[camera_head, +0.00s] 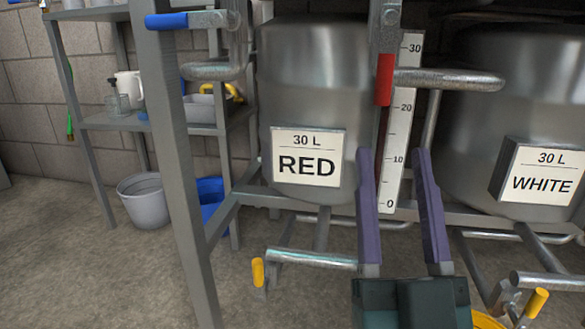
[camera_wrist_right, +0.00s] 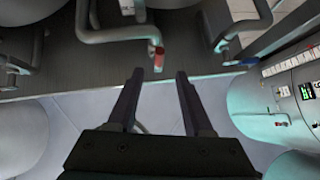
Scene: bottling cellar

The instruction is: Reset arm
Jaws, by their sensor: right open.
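My right gripper (camera_head: 396,165) reaches up from the bottom of the head view with its two purple fingers apart. It is open, and nothing shows between the fingers but the tank stand and gauge behind. In the right wrist view the gripper (camera_wrist_right: 158,78) is also open and empty. A red-handled valve (camera_wrist_right: 158,58) lies just ahead of the fingertips in that view, apart from them. The red handle (camera_head: 384,80) also shows above the fingers in the head view. My left gripper is not in view.
Steel tanks labelled RED (camera_head: 307,166) and WHITE (camera_head: 541,183) stand on a metal frame. A level gauge (camera_head: 399,130) stands between them. Pipes with yellow handles (camera_head: 257,272) stick out low. A shelf (camera_head: 110,122) stands left, with a grey bucket (camera_head: 144,203) and a blue bucket (camera_head: 212,200) below.

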